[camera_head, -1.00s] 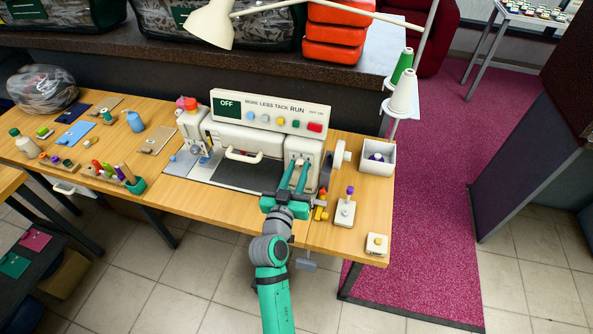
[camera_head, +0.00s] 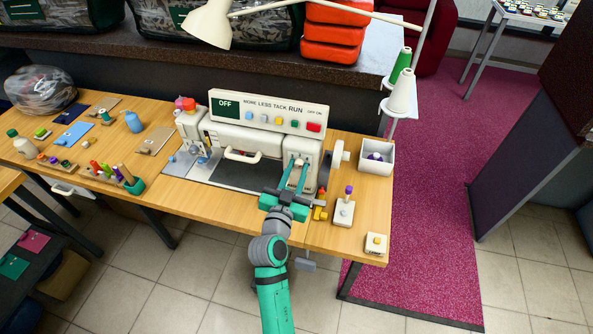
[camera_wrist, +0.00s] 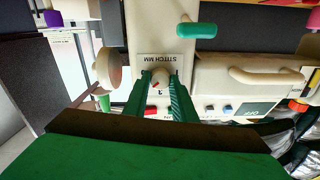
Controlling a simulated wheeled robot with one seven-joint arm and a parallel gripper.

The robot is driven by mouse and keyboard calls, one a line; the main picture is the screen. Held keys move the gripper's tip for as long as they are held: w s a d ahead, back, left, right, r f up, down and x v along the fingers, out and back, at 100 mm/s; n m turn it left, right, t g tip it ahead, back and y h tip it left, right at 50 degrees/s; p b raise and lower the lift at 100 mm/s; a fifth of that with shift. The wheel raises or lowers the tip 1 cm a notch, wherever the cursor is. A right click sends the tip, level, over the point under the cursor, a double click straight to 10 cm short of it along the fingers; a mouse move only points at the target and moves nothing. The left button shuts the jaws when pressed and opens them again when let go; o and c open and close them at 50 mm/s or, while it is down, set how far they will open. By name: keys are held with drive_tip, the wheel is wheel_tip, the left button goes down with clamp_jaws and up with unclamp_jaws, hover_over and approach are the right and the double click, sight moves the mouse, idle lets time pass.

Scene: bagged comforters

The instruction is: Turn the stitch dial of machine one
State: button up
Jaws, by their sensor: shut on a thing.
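The sewing machine (camera_head: 250,145) is a cream unit on the wooden table, with a panel (camera_head: 267,112) above it reading OFF. Its stitch dial (camera_wrist: 160,76) is a small round knob with a red mark, under the label STITCH MM (camera_wrist: 165,59), which appears upside down in the wrist view. My gripper (camera_head: 298,165) reaches in from the front to the machine's right end. Its two teal fingers stand one on each side of the dial and are shut on it. The fingers partly hide the dial in both views.
A handwheel (camera_head: 338,153) juts from the machine's right side, close to my gripper. A small base with a purple-topped lever (camera_head: 345,210), a white bin (camera_head: 377,158) and a yellow button box (camera_head: 376,243) stand to the right.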

drive_tip(key=o, duration=1)
drive_tip(key=shift+s, duration=0.1)
drive_tip(key=shift+o, duration=0.2)
drive_tip(key=v, duration=1.1)
drive_tip(key=s+a+f+n+g+y, duration=0.1)
drive_tip(key=s+f+n+y, duration=0.1)
drive_tip(key=s+f, duration=0.5)
drive_tip(key=s+f+n+g+y, duration=0.15)
drive_tip(key=s+f, duration=0.25)
drive_tip(key=s, duration=0.6)
drive_tip(key=s+d+r, duration=0.1)
drive_tip(key=s+d, duration=0.1)
drive_tip(key=s, duration=0.7)
drive_tip(key=s+d+r+n+y, duration=0.1)
drive_tip(key=s+d, duration=0.1)
drive_tip(key=s, duration=0.7)
drive_tip(key=shift+r, duration=0.3)
